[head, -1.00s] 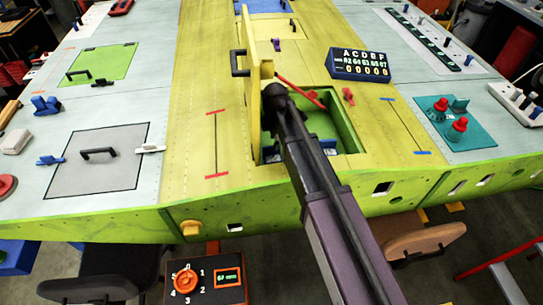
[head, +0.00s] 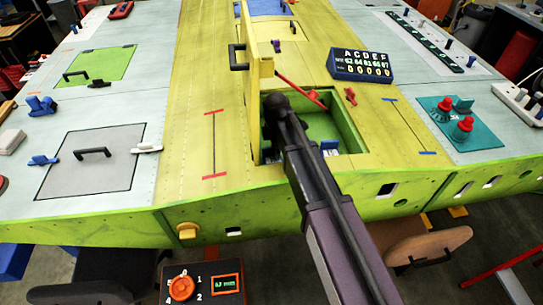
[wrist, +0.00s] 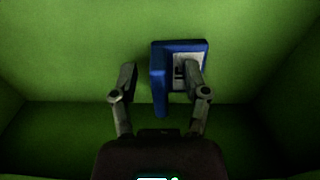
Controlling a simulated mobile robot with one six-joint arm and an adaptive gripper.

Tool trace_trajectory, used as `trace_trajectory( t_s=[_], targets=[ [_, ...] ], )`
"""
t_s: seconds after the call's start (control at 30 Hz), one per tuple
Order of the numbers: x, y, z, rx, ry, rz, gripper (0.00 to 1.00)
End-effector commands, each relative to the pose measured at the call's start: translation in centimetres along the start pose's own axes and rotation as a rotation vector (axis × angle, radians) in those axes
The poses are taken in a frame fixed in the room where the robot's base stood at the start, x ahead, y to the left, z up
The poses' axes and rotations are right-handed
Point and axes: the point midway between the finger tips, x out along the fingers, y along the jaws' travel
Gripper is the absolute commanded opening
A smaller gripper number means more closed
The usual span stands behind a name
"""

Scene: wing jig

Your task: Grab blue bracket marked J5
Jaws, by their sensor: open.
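The other finger overlaps the label side; contact cannot be told. A blue piece (head: 329,147) shows in the bay, right of my arm.
A raised yellow lid (head: 253,95) with a black handle stands at the bay's left edge. A red rod (head: 298,88) slants across the bay's back left corner. A display box (head: 361,66) stands behind the bay. Bay walls are close around my gripper.

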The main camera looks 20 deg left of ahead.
Motion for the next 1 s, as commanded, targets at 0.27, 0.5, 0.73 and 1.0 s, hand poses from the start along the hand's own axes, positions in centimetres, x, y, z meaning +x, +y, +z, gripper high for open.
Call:
trace_trajectory(
  t_s=[0.27, 0.5, 0.73, 1.0],
  targets=[
    [0.0, 0.0, 0.0, 0.0, 0.0, 0.0, 0.48],
    [0.0, 0.0, 0.01, 0.0, 0.0, 0.0, 0.0],
    [0.0, 0.0, 0.0, 0.0, 0.0, 0.0, 0.0],
    [-0.37, 0.0, 0.0, 0.0, 0.0, 0.0, 0.0]
  ],
)
